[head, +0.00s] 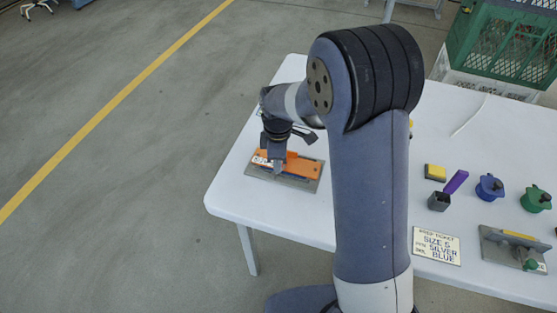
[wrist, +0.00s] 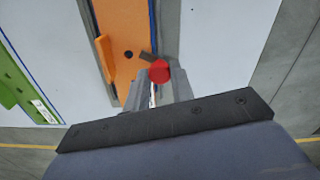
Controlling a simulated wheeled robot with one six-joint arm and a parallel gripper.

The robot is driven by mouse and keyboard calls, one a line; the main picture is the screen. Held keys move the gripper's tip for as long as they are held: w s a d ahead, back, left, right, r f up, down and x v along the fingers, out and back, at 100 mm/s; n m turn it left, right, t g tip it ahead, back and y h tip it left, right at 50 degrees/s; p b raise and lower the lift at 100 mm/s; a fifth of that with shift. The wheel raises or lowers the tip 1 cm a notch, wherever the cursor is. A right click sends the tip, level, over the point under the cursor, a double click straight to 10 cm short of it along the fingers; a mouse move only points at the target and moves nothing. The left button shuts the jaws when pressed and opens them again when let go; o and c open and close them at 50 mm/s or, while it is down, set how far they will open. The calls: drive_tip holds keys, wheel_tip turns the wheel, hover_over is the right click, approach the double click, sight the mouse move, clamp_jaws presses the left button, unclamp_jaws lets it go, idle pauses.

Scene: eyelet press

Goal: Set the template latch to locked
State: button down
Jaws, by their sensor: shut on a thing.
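The orange template (head: 307,168) lies on a grey base plate (head: 310,186) near the left end of the white table. In the wrist view the orange template (wrist: 122,40) has a dark hole and a raised orange rib on its left. The latch shows a red knob (wrist: 159,71) at the template's right edge, with a short dark bar (wrist: 147,57) pointing up-left from it. My gripper (wrist: 157,84) is shut on the red knob, one finger on each side. In the head view my gripper (head: 277,160) is over the template and hides the knob.
A green template (wrist: 14,78) lies to the left in the wrist view. On the table's right stand a sign (head: 436,245), a dark cup (head: 439,201), a yellow block (head: 435,172), blue (head: 489,188) and green (head: 536,199) knobbed pieces, and a grey plate (head: 510,250).

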idle(0.5)
drive_tip(key=c, duration=1.2)
unclamp_jaws()
wheel_tip(320, 180, up, 11)
drive_tip(key=shift+f, duration=0.15)
wheel_tip(320, 180, down, 11)
drive_tip(key=shift+r, duration=0.2)
